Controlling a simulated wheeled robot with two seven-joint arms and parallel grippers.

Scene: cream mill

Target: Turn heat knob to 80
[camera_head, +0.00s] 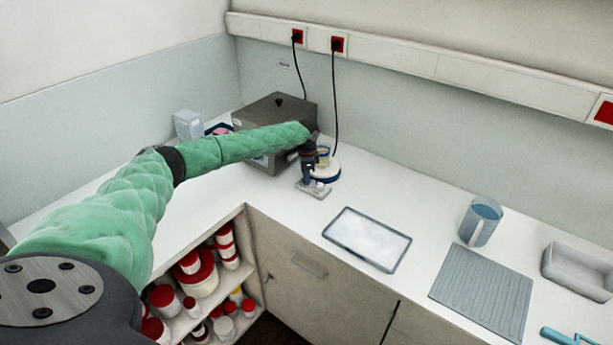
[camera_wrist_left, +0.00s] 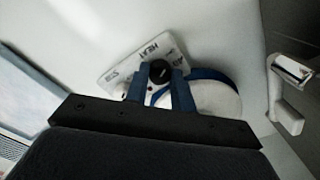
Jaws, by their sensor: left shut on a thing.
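The heat knob (camera_wrist_left: 160,72) is a small dark round knob on a white panel (camera_wrist_left: 135,62) printed with the word HEAT and other marks too small to read. In the head view the panel (camera_head: 316,191) juts out in front of a white round heater with a blue ring (camera_head: 328,172). My left gripper (camera_head: 307,172) reaches down over the panel. In the left wrist view its two blue fingers (camera_wrist_left: 160,88) are shut on the knob, one on each side. The knob's pointer and setting cannot be read. My right gripper is not in view.
A small vessel (camera_head: 323,155) stands on the heater. A grey box-like machine (camera_head: 272,112) is close behind my left arm. A tray (camera_head: 368,238), a blue jug (camera_head: 480,222) and a ribbed mat (camera_head: 483,291) lie to the right. Bare counter lies between the heater and the tray.

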